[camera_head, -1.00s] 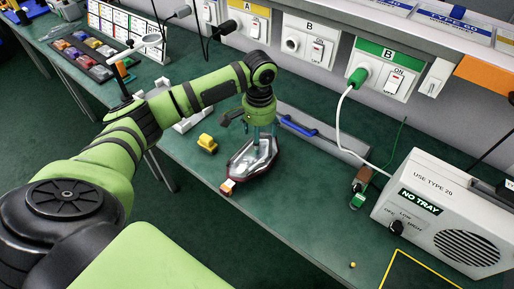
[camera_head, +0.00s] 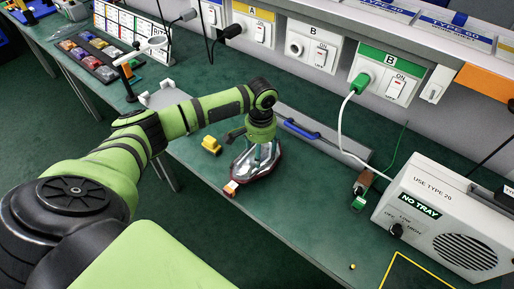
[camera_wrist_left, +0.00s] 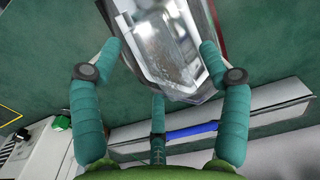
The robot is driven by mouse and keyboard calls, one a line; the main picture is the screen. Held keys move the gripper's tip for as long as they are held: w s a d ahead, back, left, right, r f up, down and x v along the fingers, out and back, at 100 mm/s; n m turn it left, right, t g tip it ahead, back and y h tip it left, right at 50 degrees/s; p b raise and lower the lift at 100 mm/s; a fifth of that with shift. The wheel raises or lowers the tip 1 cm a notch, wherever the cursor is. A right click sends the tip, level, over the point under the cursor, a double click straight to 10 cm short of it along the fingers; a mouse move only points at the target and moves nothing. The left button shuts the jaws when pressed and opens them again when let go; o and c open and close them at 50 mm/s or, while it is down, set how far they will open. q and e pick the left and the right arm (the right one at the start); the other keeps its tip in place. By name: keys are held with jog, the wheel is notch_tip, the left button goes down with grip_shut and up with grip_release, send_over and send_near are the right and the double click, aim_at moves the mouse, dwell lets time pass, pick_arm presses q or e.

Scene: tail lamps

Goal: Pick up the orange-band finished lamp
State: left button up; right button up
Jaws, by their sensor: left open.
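A tail lamp (camera_head: 264,170) with a clear, silvery lens and dark red rim lies on the green bench. A small orange and white piece (camera_head: 231,188) sits at its near end; I cannot make out an orange band for certain. My left gripper (camera_head: 261,154) points down over the lamp, its teal fingers open. In the left wrist view the lamp (camera_wrist_left: 160,42) lies between the spread tips of my left gripper (camera_wrist_left: 160,48), with a third finger below. I cannot tell whether the fingers touch it. The gripper hides the lamp's far end. My right gripper is not in view.
A yellow block (camera_head: 211,145) stands left of the lamp. A grey rail with a blue handle (camera_head: 300,128) lies behind. A brown and green connector (camera_head: 361,190) and a white "NO TRAY" box (camera_head: 445,215) stand at right. The bench's near right is mostly clear.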

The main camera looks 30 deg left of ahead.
aim_at(262, 158)
pick_arm(q)
jog(key=shift+f, duration=0.15)
dwell(0.4)
grip_shut()
jog(key=shift+r+b, duration=0.2)
jog(key=shift+b, duration=0.15)
jog(key=r, duration=0.2)
jog(key=d+r, duration=0.1)
jog(key=r, duration=0.1)
jog(key=shift+r+b, duration=0.25)
jog(key=shift+b, duration=0.15)
jog(key=s+d+r+b, duration=0.1)
jog(key=s+d+r, duration=0.3)
jog(key=d, duration=0.6)
notch_tip(262, 158, up, 3)
jog(key=shift+f, duration=0.15)
